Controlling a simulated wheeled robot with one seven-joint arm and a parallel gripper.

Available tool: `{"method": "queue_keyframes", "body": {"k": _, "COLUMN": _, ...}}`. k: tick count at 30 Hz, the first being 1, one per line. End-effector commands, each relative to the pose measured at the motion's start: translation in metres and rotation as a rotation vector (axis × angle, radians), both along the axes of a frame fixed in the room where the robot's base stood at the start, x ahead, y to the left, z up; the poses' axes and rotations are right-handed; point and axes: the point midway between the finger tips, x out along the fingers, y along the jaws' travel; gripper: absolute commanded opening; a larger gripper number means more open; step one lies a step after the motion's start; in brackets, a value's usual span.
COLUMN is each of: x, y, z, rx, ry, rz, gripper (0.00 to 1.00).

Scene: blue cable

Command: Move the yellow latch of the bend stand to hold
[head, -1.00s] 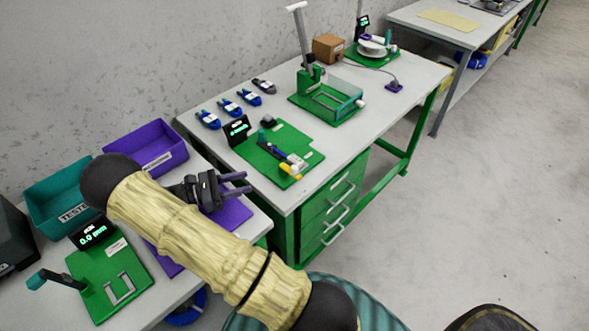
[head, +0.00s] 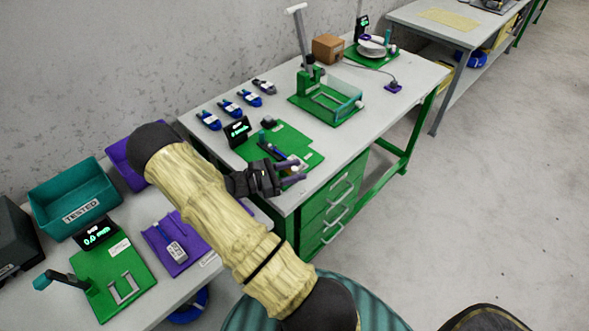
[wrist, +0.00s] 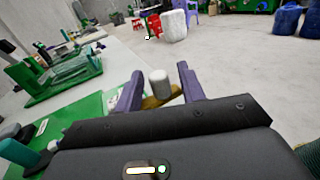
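The bend stand is a green board (head: 286,134) with a small black display (head: 237,128) at its back left, on the near end of the white table. My gripper (head: 298,172) is over the stand's front right corner, where it hides the yellow latch in the head view. In the wrist view, the yellow latch (wrist: 163,99) with its pale grey cylindrical knob (wrist: 159,82) shows between the two purple fingers of my gripper (wrist: 160,85). The fingers are open, with a gap on each side of the knob. Contact with the latch cannot be seen.
Several blue cable coils (head: 231,108) lie behind the stand. A green fixture with a clear box (head: 343,100) and upright lever stands farther along the table. At lower left are a teal bin (head: 75,195), a purple mat (head: 168,253) and another green stand (head: 105,290).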

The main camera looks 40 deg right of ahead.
Motion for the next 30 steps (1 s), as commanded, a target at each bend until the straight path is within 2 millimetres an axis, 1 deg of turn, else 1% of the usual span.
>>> {"method": "queue_keyframes", "body": {"k": 3, "x": -0.0016, "y": -0.0034, "z": -0.0002, "rx": 0.001, "ry": 0.000, "rz": 0.000, "gripper": 0.39}}
{"method": "queue_keyframes", "body": {"k": 9, "x": -0.0013, "y": -0.0032, "z": -0.0002, "rx": 0.001, "ry": 0.000, "rz": 0.000, "gripper": 0.39}}
{"method": "queue_keyframes", "body": {"k": 11, "x": -0.0013, "y": -0.0031, "z": -0.0001, "rx": 0.001, "ry": 0.000, "rz": 0.000, "gripper": 0.28}}
{"method": "queue_keyframes", "body": {"k": 15, "x": -0.0013, "y": -0.0031, "z": -0.0001, "rx": 0.001, "ry": 0.000, "rz": 0.000, "gripper": 0.00}}
{"method": "queue_keyframes", "body": {"k": 23, "x": -0.0006, "y": -0.0023, "z": 0.0000, "rx": 0.001, "ry": -0.001, "rz": 0.002, "gripper": 0.00}}
{"method": "queue_keyframes", "body": {"k": 30, "x": 0.0079, "y": 0.0010, "z": 0.0004, "rx": 0.000, "ry": -0.001, "rz": 0.038, "gripper": 0.00}}
